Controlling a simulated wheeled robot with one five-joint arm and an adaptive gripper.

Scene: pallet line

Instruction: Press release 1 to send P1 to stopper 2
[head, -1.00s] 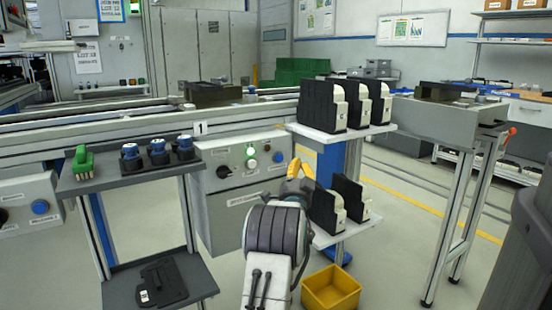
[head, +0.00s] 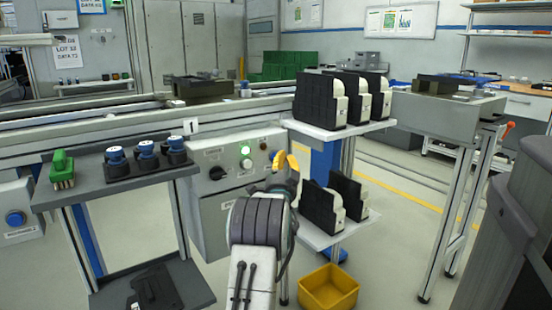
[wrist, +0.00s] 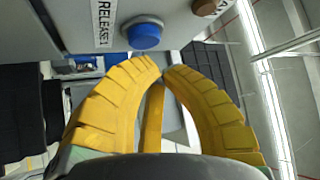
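The grey control box (head: 215,157) stands in front of the conveyor. In the wrist view, a blue button (wrist: 143,32) sits beside the label RELEASE 1 (wrist: 103,22). My gripper (head: 287,160) is at the right of this box in the head view and covers part of it. In the wrist view, its yellow fingertips (wrist: 160,70) are nearly together, empty, just below the blue button in the picture and apparently apart from it. A dark carrier (head: 200,90) sits on the conveyor behind a "1" sign (head: 190,127); I cannot read whether it is P1.
A shelf stand (head: 325,131) with black-and-white parts is close right of my gripper. A yellow bin (head: 329,290) is on the floor.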

